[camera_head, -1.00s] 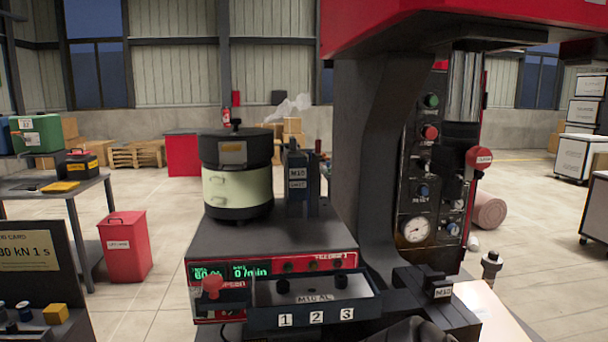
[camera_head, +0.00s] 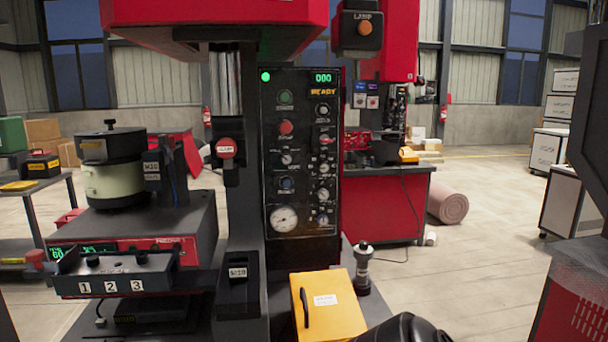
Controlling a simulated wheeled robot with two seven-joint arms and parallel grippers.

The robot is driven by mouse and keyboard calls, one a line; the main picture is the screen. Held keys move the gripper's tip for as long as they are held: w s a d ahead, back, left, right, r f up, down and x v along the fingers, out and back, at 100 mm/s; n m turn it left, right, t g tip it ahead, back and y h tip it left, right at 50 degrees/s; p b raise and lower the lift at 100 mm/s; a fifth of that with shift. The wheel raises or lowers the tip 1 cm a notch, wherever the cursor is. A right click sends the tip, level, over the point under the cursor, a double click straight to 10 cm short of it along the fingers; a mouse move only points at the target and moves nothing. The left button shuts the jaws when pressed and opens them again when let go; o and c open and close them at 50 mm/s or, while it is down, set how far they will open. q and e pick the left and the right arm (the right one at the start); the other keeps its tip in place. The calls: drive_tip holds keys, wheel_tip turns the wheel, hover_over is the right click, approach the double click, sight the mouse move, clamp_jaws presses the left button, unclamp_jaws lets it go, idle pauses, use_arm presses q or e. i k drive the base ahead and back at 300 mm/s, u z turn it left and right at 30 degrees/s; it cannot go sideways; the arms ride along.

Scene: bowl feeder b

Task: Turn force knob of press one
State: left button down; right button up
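A press with a red head (camera_head: 215,12) and a dark column stands left of centre. Its black control panel (camera_head: 303,250) faces me and shows a green light, a green 000 readout and the word READY. The panel's left column has a green button (camera_head: 285,97), a red button (camera_head: 286,127), a small knob (camera_head: 286,158), a blue button (camera_head: 286,184) and a round gauge (camera_head: 284,218). Several small knobs or dials, such as the top one (camera_head: 322,109), run down its right column. Their labels are too small to read, so I cannot tell which is the force knob. Neither gripper is in view.
A feeder with a bowl (camera_head: 112,182) and a tray (camera_head: 115,287) marked 1, 2, 3 stands at the left. A yellow box (camera_head: 328,308) and a dark post-like tool (camera_head: 363,270) stand below the panel. A dark machine (camera_head: 575,270) fills the right edge. Floor is open between.

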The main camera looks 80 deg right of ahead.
sight(323, 167)
drive_tip(key=z, duration=1.7)
